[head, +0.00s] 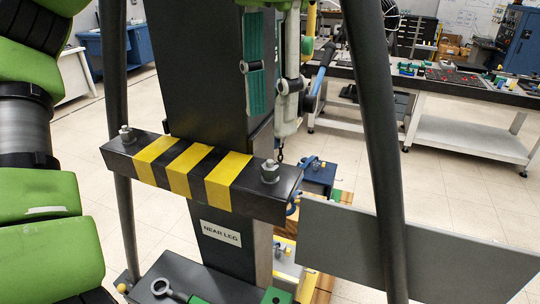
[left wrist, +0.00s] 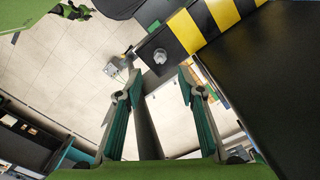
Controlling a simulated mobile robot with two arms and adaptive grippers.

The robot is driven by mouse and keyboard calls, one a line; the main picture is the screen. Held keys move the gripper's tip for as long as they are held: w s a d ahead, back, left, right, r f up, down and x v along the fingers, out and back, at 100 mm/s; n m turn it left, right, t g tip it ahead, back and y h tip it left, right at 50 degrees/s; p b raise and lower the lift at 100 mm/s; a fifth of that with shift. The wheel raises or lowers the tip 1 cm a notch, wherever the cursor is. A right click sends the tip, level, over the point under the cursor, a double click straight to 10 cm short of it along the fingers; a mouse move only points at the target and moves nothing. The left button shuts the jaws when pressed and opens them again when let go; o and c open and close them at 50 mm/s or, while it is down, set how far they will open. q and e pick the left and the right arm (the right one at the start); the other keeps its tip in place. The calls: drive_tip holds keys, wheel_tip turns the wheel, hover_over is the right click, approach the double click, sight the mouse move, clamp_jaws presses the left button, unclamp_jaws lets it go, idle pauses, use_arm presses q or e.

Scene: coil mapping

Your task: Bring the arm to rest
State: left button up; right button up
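My left gripper (head: 272,118) hangs at the top middle of the head view, in front of a dark upright post (head: 205,75). Its fingers, with teal pads, point down and stand apart above the right end of a striped black-and-yellow beam (head: 205,180). In the left wrist view the gripper (left wrist: 157,78) is also open, with nothing held between the fingers. The beam's bolt (left wrist: 160,56) shows just beyond the fingertips; I cannot tell the exact gap. Green links of my arm fill the left edge of the head view. My right gripper is not in view.
Two dark slanting tubes (head: 378,150) flank the post, which bears a "NEAR LEG" label (head: 220,233). A grey panel (head: 415,250) stands at lower right. A workbench (head: 470,145) with parts stands behind. Pale tiled floor (head: 440,185) is open between.

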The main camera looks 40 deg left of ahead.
use_arm(q)
drive_tip(key=shift+r, duration=2.2)
